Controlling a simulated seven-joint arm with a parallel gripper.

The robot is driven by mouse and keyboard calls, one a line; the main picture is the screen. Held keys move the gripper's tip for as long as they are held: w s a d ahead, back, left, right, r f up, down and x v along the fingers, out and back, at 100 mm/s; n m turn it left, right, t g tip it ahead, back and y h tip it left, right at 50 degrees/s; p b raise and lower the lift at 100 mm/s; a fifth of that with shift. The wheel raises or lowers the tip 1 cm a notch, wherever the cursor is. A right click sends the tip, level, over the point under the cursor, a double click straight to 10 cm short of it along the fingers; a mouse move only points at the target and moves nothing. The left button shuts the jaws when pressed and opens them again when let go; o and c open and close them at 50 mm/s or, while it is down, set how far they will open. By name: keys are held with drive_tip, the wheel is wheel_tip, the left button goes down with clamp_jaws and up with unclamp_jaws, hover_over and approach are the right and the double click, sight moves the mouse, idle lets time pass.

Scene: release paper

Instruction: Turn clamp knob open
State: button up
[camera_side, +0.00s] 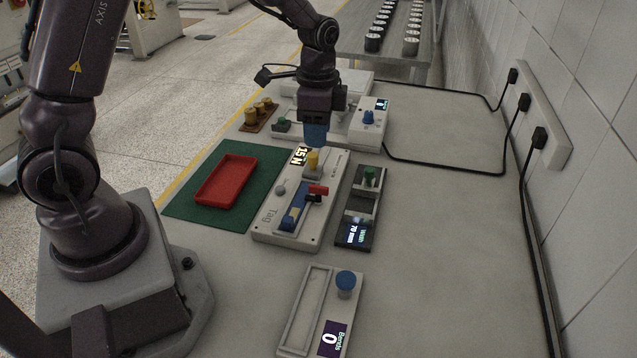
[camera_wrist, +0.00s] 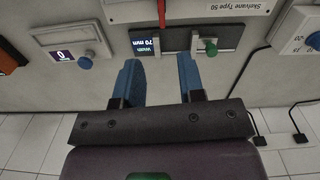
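My gripper (camera_side: 316,134) hangs over the back end of the pale device marked "Tag" (camera_side: 262,232), close above its yellow knob (camera_side: 312,160). In the wrist view, my gripper's two blue fingers (camera_wrist: 158,68) are apart with nothing between them. No knob is labelled as the clamp knob, so I cannot tell which one it is. A green knob (camera_side: 369,177) sits on the dark unit reading "Width 70 mm" (camera_side: 358,234). It also shows in the wrist view (camera_wrist: 208,47), to the right of my fingers. The Tag device carries a red lever (camera_side: 318,190) and a blue part (camera_side: 293,214).
A red tray (camera_side: 226,181) lies on a green mat (camera_side: 183,207) at left. A pale unit reading "Bends 0" with a blue knob (camera_side: 346,282) stands in front. A back device has another blue knob (camera_side: 368,117). Black cables run along the right; the table's right side is clear.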

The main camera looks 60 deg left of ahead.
sight(319, 187)
drive_tip(key=shift+m, duration=0.6)
wheel_tip(319, 187, down, 13)
drive_tip(key=shift+w+r, duration=0.1)
drive_tip(key=shift+c, duration=0.4)
clamp_jaws()
